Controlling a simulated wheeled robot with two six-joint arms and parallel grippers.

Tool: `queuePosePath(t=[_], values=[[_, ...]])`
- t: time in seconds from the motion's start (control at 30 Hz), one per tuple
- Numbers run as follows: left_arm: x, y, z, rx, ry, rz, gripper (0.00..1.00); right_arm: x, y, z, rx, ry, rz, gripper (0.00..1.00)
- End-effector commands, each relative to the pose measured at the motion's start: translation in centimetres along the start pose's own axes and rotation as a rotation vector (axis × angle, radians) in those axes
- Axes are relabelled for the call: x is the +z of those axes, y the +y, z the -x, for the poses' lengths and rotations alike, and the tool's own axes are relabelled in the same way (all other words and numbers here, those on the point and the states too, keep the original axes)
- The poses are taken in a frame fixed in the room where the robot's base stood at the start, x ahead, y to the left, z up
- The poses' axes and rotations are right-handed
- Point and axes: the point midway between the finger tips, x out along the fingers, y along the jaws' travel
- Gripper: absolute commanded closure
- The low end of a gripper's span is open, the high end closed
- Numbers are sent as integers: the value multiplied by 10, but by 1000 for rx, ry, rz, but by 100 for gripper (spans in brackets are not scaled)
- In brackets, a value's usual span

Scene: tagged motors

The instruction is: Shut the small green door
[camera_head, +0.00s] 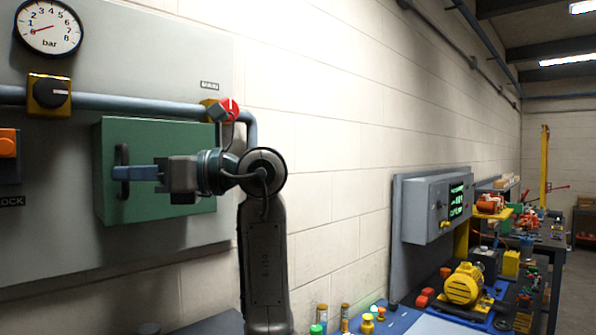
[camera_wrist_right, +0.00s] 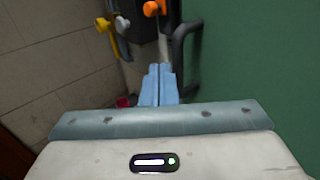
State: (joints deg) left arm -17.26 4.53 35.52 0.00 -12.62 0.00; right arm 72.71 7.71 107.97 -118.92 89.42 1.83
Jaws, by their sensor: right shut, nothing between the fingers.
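The small green door (camera_head: 165,145) is on the grey wall panel in the head view. It has a black upright handle (camera_head: 121,192) near its left edge. It lies close to the panel; I cannot tell if a narrow gap is left. My right gripper (camera_head: 119,173) reaches in from the right across the front of the door. Its blue fingers are together and empty, with the tips at the handle in the picture. In the right wrist view the door (camera_wrist_right: 250,60) fills the right side, and the handle (camera_wrist_right: 178,55) is just beyond the shut fingertips (camera_wrist_right: 160,68). Contact is unclear. My left gripper is out of view.
A pipe (camera_head: 150,103) runs above the door, with a red valve knob (camera_head: 229,109) at upper right and a yellow-black knob (camera_head: 49,93) at upper left. A pressure gauge (camera_head: 48,27) is higher. A bench with a yellow motor (camera_head: 464,285) stands at right.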

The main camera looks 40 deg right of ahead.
Motion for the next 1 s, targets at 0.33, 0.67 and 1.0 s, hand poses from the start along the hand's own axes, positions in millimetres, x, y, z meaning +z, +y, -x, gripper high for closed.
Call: queuePosePath(t=[0.33,0.67,1.0], values=[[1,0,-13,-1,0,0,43,-3,-1,20,-4,-1,4,100],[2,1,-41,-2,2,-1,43,-4,-1,81,-5,0,4,100],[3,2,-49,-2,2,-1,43,0,0,108,-1,0,1,100]])
